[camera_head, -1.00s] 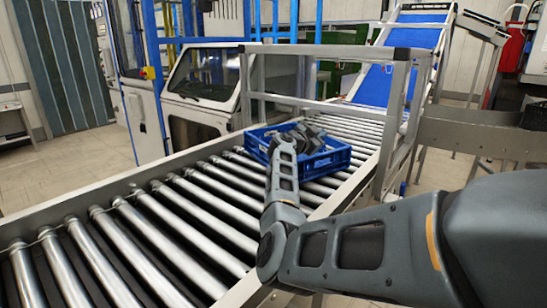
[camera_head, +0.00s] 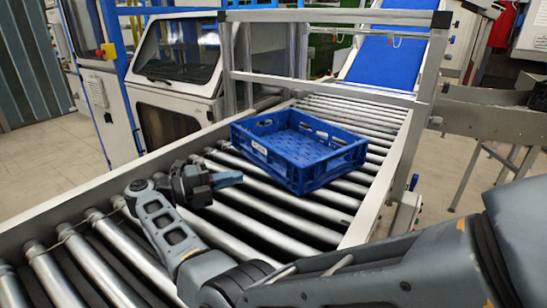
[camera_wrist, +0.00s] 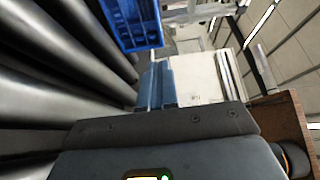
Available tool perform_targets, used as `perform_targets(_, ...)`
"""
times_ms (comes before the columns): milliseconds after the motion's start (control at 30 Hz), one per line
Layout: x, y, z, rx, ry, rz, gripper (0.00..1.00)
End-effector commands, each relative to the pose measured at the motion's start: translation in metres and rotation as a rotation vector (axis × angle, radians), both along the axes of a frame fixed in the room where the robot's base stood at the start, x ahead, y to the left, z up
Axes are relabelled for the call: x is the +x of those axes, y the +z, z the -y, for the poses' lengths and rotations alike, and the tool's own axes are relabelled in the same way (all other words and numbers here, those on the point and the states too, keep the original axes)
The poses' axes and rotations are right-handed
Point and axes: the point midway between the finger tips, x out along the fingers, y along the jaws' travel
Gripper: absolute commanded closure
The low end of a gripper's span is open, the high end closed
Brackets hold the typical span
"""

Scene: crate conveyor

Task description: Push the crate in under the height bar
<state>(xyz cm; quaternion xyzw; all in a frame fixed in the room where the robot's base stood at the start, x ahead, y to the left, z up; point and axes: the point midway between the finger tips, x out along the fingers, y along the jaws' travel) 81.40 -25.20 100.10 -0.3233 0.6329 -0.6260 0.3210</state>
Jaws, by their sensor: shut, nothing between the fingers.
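The blue crate (camera_head: 262,152) stands upright on the rollers, in front of the height bar frame; its near side looks turned out of line with the rollers. It looks empty. The height bar (camera_head: 330,88) spans the conveyor between two grey posts, with a higher bar (camera_head: 340,16) above it. My gripper (camera_head: 238,178) is left of the crate's near side, low over the rollers, its fingers shut and empty. A small gap seems to show between fingertips and crate; contact is hard to tell. In the wrist view the crate (camera_wrist: 128,22) shows at the top, beyond the blue fingers (camera_wrist: 157,80).
The left rail (camera_head: 110,182) and right rail (camera_head: 375,205) border the roller conveyor. Bare rollers (camera_head: 360,112) lie beyond the crate under the bar. A blue sloping belt (camera_head: 385,58) rises behind. A machine with a window (camera_head: 178,55) stands at the left.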

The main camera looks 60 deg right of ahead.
Motion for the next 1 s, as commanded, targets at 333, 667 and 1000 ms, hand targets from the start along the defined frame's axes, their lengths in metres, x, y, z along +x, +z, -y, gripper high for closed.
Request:
perform_targets(333,-0.027,0.004,0.033,-0.009,-0.008,0.006,1.0)
perform_targets(667,-0.06,0.003,0.085,-0.008,-0.008,0.007,1.0)
perform_targets(1000,-0.053,0.0,0.116,-0.008,-0.004,0.007,1.0)
